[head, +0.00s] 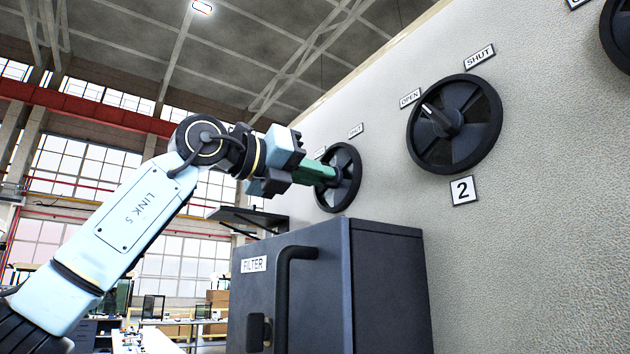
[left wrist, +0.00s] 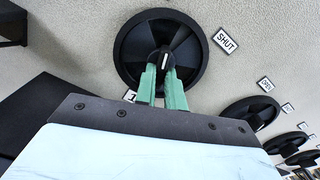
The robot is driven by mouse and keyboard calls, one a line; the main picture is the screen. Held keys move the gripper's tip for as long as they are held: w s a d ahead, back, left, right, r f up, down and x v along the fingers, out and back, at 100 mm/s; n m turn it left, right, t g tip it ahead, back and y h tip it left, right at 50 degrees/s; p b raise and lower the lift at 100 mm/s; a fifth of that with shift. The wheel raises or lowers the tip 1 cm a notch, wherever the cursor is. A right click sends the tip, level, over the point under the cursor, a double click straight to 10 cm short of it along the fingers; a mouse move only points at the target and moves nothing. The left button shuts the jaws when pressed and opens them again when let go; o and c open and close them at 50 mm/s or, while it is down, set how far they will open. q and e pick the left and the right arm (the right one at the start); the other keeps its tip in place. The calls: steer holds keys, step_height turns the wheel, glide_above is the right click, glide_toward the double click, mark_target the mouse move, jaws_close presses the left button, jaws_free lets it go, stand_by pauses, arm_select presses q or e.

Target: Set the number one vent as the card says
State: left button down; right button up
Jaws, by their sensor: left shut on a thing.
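The number one vent is a round black dial (head: 347,185) on the pale wall, partly behind my left gripper (head: 322,172). It also shows in the left wrist view (left wrist: 190,68), with a number one plate (left wrist: 130,96) partly hidden below it. My left gripper's green fingers (left wrist: 163,80) are shut on the dial's central knob (left wrist: 165,58), which has a white mark. A SHUT plate (head: 356,130) is above the dial, and it shows in the left wrist view (left wrist: 226,41). A second plate (head: 319,153) is partly covered. No card shows. My right gripper is out of view.
The number two vent (head: 468,140) is to the right, its pointer towards its OPEN plate (head: 410,98). A dark FILTER box (head: 385,270) with a handle (head: 284,300) stands out below the first vent, close under my gripper. More dials (left wrist: 252,112) continue along the wall.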

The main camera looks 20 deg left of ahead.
arm_select(q)
steer(key=shift+s+n, duration=0.1)
steer(key=shift+n, duration=0.6)
steer(key=shift+r, duration=0.1)
steer(key=c, duration=1.5)
jaws_free()
steer(key=shift+b, duration=0.3)
steer(key=shift+b+v, duration=1.75)
steer(key=shift+v, duration=5)
